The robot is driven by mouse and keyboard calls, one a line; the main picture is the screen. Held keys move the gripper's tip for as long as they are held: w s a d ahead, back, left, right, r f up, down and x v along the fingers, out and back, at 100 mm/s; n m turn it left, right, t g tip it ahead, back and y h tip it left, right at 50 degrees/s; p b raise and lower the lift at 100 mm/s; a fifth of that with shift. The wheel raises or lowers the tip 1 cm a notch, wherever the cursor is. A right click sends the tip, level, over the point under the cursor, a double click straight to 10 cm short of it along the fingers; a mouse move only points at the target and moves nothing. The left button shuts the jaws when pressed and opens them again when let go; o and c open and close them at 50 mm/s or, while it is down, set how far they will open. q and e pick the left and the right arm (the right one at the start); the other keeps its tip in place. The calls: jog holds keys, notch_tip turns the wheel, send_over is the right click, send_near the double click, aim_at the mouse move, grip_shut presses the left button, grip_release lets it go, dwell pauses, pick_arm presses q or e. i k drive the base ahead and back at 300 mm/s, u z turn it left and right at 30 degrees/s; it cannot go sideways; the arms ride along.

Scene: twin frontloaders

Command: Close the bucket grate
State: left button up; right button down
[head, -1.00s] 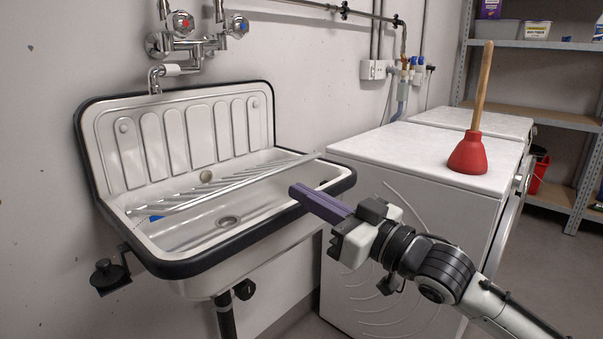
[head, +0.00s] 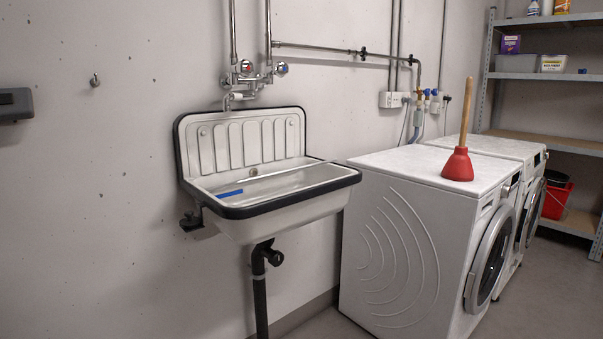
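The sink (head: 285,210) is a white wall basin with a black rim, left of the washing machines. Thin pale bars of the bucket grate (head: 285,173) run across the basin opening. At this distance I cannot tell whether the grate lies flat on the rim or is a little raised. A blue object (head: 230,193) shows at the left front of the basin. Neither of my grippers is in view, and nothing of my arms shows near the sink.
Two white washing machines (head: 395,240) stand to the right, with a red plunger (head: 458,165) upright on the nearer one. Taps (head: 250,78) are above the sink, and a drain pipe (head: 261,285) is below it. A metal shelf (head: 555,80) and red bucket (head: 556,197) are at the far right.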

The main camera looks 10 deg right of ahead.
aim_at(232, 183)
jog(key=z, duration=0.35)
jog(key=i, duration=1.05)
jog(key=u, duration=0.8)
